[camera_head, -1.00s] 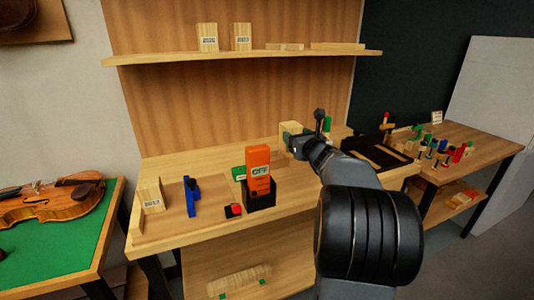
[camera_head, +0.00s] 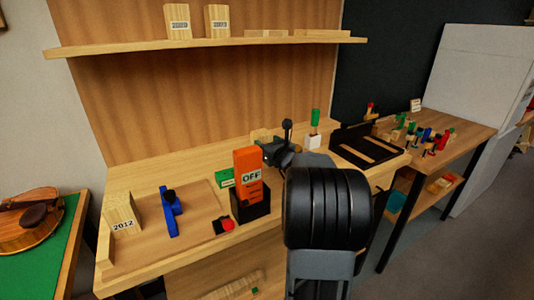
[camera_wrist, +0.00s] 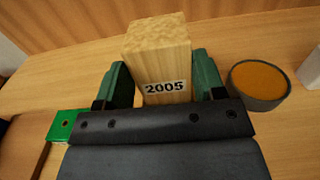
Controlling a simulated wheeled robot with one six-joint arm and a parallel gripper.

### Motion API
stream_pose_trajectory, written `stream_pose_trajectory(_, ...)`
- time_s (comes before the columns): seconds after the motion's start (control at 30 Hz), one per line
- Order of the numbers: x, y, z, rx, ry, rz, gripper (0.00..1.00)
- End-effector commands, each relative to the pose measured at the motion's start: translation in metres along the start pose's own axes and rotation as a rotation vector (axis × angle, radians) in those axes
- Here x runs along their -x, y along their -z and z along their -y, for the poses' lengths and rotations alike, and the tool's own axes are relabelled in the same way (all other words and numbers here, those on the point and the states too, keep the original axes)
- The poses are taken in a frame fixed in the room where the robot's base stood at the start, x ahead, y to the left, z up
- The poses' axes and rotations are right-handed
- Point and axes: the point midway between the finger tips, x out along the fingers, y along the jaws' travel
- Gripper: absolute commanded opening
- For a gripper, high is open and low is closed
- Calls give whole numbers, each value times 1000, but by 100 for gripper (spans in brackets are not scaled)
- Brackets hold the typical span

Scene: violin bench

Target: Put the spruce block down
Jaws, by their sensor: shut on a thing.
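The spruce block (camera_wrist: 160,52) is a pale wooden block with a "2005" label, upright between the two green fingers of my gripper (camera_wrist: 165,85) in the wrist view. My gripper is shut on it. In the head view my gripper (camera_head: 272,146) is over the back part of the workbench (camera_head: 150,180), right of the orange meter. Only a pale bit of the block (camera_head: 261,133) shows behind it. I cannot tell whether the block's base touches the bench top.
A round dish with amber content (camera_wrist: 258,82) sits close right of the block. A green item (camera_wrist: 68,124) lies to the left. The orange "OFF" meter (camera_head: 248,176) stands in a black holder nearby. Block "2012" (camera_head: 123,212) stands at left; labelled blocks (camera_head: 177,20) stand on the shelf (camera_head: 210,45).

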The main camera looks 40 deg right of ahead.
Motion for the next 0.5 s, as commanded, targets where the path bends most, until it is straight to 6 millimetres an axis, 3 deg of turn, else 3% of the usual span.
stream_pose_trajectory(0.03, 0, 10, -1, -3, -2, -1, 36)
stream_pose_trajectory(0.17, -1, 21, -1, -1, -3, 1, 36)
stream_pose_trajectory(0.5, -1, 24, -2, 1, -5, 2, 36)
